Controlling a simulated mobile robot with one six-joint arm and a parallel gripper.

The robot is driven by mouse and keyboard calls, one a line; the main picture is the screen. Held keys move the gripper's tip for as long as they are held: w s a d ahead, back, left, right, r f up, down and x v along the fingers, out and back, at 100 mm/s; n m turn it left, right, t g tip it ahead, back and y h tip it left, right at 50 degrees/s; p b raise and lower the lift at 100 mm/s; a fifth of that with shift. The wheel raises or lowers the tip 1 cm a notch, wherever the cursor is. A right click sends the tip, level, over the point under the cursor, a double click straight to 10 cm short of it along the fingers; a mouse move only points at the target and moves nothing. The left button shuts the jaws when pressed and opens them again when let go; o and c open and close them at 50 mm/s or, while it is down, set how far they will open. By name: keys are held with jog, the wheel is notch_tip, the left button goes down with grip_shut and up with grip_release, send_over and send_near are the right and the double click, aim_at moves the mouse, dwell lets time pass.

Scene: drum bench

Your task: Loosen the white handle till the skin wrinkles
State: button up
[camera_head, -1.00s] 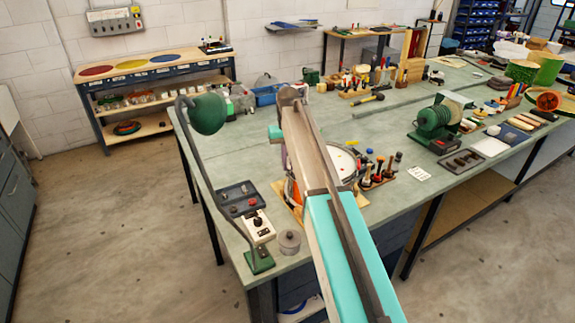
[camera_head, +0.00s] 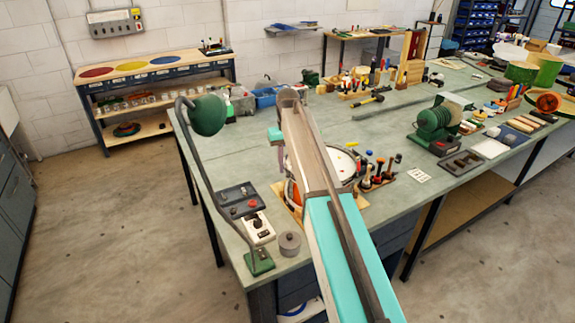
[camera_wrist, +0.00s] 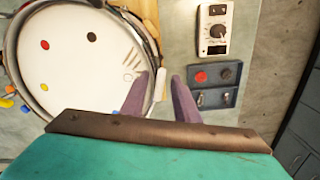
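The drum (camera_wrist: 85,55) lies at the left of the wrist view, with a pale round skin, dark and coloured dots and a metal rim. Several short grey lines show on the skin near its right edge. The white handle (camera_wrist: 160,85) is a short pale bar just outside that rim. My gripper (camera_wrist: 160,77) has its two purple fingers apart, one on each side of the handle; I cannot tell if either touches it. In the head view the drum (camera_head: 340,160) sits on the bench, partly hidden by my arm.
A control box with a dial (camera_wrist: 213,32) and a dark button box (camera_wrist: 213,85) lie right of my fingers. A green lamp (camera_head: 207,115) stands at the bench's left edge, near a grey round tin (camera_head: 290,244). A tool rack (camera_head: 376,178) stands right of the drum.

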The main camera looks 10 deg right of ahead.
aim_at(288, 164)
jog(key=shift+r, duration=0.15)
notch_tip(288, 164, up, 14)
jog(key=p, duration=0.5)
jog(key=shift+f, duration=0.25)
jog(key=shift+f, duration=0.1)
